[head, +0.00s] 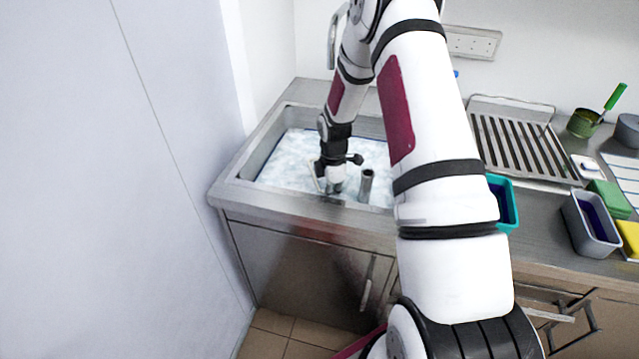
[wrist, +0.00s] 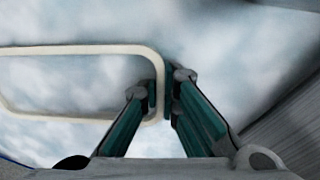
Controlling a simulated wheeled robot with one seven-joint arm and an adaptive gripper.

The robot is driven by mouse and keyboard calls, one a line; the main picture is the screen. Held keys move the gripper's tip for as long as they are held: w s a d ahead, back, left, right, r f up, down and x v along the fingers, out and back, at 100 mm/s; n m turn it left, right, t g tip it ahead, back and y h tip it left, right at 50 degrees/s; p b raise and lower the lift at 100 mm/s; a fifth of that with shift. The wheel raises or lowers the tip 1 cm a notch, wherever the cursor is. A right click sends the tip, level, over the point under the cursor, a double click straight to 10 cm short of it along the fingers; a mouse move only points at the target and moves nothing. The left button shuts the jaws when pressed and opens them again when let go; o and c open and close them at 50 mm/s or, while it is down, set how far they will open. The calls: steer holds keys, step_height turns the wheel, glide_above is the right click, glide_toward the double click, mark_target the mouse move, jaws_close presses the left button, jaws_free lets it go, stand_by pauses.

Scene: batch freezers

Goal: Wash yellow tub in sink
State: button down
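The sink (head: 240,165) is filled with whitish, foamy water. My gripper (head: 335,186) points down into it near the front edge. In the wrist view, my gripper (wrist: 162,92) has its two fingers close together on either side of a pale cream rim, which I take to be the yellow tub (wrist: 75,50). The fingers look shut on the rim near its corner. Only the rim shows; the same whitish water shows inside and around it. The tub's walls and bottom are hidden. In the head view the tub is mostly hidden by my gripper.
A grey upright pipe (head: 367,184) stands close to the right of my gripper. A tap (head: 334,42) rises behind the sink. A teal tub (head: 508,188), a slatted drying rack (head: 520,140) and a grey tub (head: 590,226) stand to the right. A wall closes the left.

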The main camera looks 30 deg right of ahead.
steer(key=shift+a, duration=1.75)
steer(key=shift+d, duration=1.95)
steer(key=shift+a, duration=0.1)
steer(key=shift+a, duration=1.85)
steer(key=shift+d, duration=2)
steer(key=shift+a, duration=2)
steer(key=shift+d, duration=2)
